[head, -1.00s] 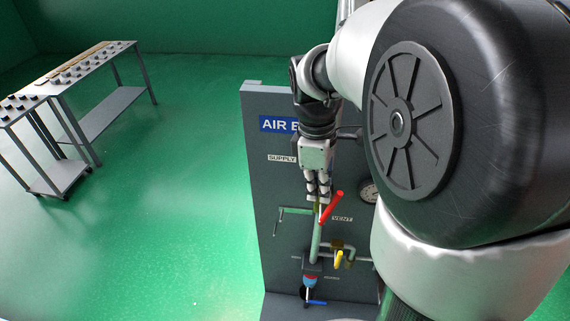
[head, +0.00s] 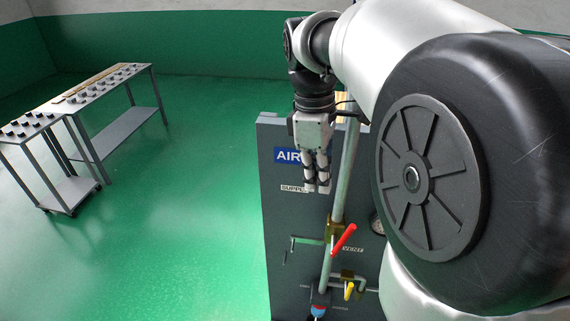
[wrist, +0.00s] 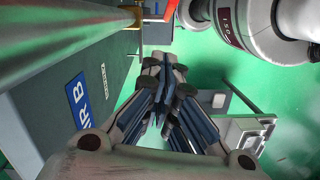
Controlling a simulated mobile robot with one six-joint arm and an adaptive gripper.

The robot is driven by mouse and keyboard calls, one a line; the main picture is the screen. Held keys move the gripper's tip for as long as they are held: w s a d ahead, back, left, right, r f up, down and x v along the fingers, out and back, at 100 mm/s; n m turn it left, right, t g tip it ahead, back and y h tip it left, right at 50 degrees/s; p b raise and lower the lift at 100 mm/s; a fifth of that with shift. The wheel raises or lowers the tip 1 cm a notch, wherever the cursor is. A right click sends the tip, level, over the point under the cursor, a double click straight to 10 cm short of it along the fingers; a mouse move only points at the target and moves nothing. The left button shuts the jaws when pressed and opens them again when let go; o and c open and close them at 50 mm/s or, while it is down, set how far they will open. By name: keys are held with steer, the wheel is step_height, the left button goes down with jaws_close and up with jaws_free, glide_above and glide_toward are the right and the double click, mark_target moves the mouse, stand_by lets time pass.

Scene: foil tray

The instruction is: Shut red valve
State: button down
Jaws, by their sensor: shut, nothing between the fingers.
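The red valve handle (head: 343,241) sits on the vertical pipe (head: 348,180) of a dark grey panel. It tilts up to the right, at an angle to the pipe. In the wrist view a red part, probably this handle (wrist: 171,9), shows at the top edge, beyond the fingers. My gripper (head: 317,188) points down in front of the panel, above and left of the handle and apart from it. Its fingers (wrist: 163,62) are shut and empty.
The panel (head: 285,225) also carries a green handle (head: 306,240), a yellow handle (head: 349,291) and a blue one (head: 318,318) lower down. My arm hides its right side. A bench (head: 100,87) and a cart (head: 35,130) stand far left; green floor between is clear.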

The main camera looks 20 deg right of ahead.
steer(key=s+a+f+n+h+b, duration=0.1)
steer(key=a+f+n+h+b, duration=0.1)
steer(key=a+n+h+b, duration=0.2)
steer(key=a+h+b, duration=0.1)
steer(key=a+b, duration=0.2)
steer(key=b, duration=0.4)
steer(key=shift+a+f+g+b, duration=0.15)
steer(key=shift+a+g+b, duration=0.15)
steer(key=shift+a+g, duration=0.1)
steer(key=b, duration=0.3)
glide_toward(337, 244)
step_height(337, 244, down, 3)
steer(key=a, duration=0.2)
steer(key=d, duration=0.2)
steer(key=d+f, duration=0.1)
steer(key=d, duration=0.1)
steer(key=shift+s, duration=0.3)
steer(key=shift+d+r+p, duration=0.1)
steer(key=shift+d+p, duration=0.05)
steer(key=shift+p, duration=0.2)
